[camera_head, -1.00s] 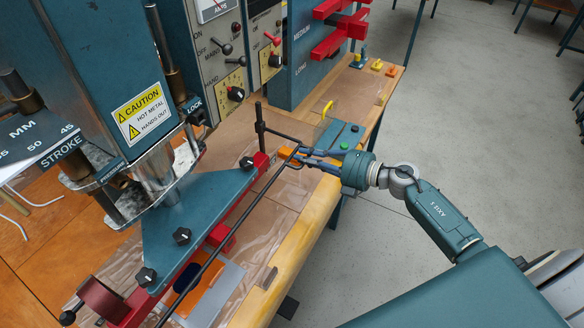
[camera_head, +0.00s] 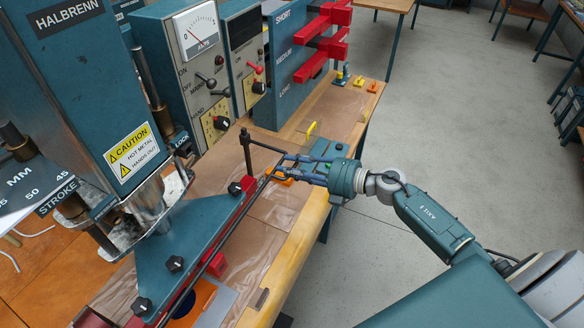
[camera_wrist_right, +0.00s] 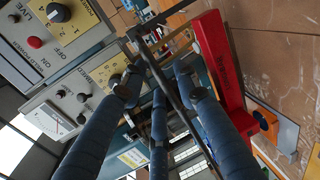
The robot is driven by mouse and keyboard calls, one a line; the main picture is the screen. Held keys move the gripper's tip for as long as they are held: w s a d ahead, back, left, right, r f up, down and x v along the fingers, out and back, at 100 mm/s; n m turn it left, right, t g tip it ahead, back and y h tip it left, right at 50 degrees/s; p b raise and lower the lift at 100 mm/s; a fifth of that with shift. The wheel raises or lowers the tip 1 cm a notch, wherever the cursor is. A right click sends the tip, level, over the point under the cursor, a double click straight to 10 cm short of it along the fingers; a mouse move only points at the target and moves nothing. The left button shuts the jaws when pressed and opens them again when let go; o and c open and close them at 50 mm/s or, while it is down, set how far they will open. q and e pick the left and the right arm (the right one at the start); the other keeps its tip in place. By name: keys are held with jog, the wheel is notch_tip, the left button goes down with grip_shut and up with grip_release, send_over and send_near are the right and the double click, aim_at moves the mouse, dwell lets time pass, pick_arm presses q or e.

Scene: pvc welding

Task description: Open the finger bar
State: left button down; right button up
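The finger bar (camera_head: 222,241) is a long thin black rod along the front of the welding press's red lower beam (camera_head: 243,198). A black upright post with a cross arm (camera_head: 247,150) stands at its far end. My right gripper (camera_head: 279,167) comes in from the right at that far end. Its blue fingers are spread apart around the rod end; firm contact cannot be told. In the right wrist view the dark rod (camera_wrist_right: 165,90) runs diagonally among the fingers, with the red beam (camera_wrist_right: 219,70) to its right. My left gripper is not in view.
The blue press head with a caution label (camera_head: 133,153) overhangs the left. Control boxes with knobs (camera_head: 205,75) and a rack with red arms (camera_head: 322,45) stand behind. The wooden bench's front edge (camera_head: 290,250) is near. Open floor lies to the right.

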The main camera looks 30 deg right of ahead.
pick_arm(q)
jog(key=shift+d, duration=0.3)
pick_arm(e)
jog(key=v, duration=1.2)
jog(key=shift+f, duration=0.1)
